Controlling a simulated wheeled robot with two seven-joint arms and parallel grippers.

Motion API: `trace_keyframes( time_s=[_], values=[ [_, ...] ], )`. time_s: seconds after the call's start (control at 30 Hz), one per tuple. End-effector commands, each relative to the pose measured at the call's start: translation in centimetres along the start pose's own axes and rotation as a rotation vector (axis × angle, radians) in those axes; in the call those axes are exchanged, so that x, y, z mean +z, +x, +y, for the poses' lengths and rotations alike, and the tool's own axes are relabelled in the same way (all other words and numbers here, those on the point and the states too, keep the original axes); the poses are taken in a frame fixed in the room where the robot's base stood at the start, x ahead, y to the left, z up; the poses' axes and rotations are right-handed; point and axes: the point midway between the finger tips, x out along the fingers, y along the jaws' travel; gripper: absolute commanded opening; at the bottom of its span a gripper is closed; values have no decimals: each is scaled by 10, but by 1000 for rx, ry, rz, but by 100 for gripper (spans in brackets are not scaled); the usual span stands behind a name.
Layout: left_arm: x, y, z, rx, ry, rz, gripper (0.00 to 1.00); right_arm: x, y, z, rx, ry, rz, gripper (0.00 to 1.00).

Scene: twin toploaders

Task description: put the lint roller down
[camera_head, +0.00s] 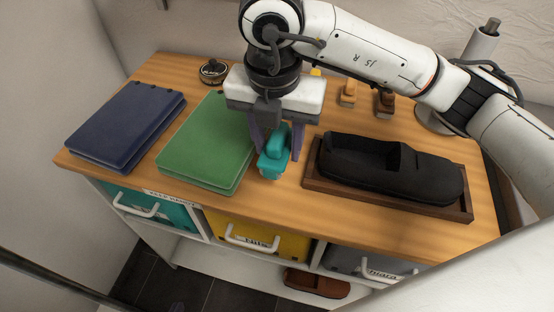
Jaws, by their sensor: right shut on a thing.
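My right gripper (276,154) reaches in from the right and points down over the tabletop. Its purple fingers are shut on a teal object that I take to be the lint roller (274,160). The lint roller is near the front edge of the wooden cabinet top (290,205), just right of the green book (207,146). I cannot tell whether its underside touches the wood. My left gripper is not in view.
A black shoe (390,170) sits in a wooden tray (455,211) on the right. A dark blue book (125,125) lies on the left. Small wooden stamps (384,103) and a round black item (213,71) stand at the back. Drawers with white handles (252,238) line the front.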

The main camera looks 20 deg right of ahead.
Motion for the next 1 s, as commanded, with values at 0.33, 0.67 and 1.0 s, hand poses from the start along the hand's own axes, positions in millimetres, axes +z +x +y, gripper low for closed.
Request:
trace_keyframes(
  time_s=[0.33,0.67,1.0],
  values=[
    [-2,-2,1,2,1,-1,0,-4,36,0,-1,-1,1,22],
    [-2,-2,2,3,0,2,0,-6,48,0,2,-2,-2,22],
    [-1,-1,2,4,2,2,0,-6,51,0,1,-3,-1,59]
  ],
)
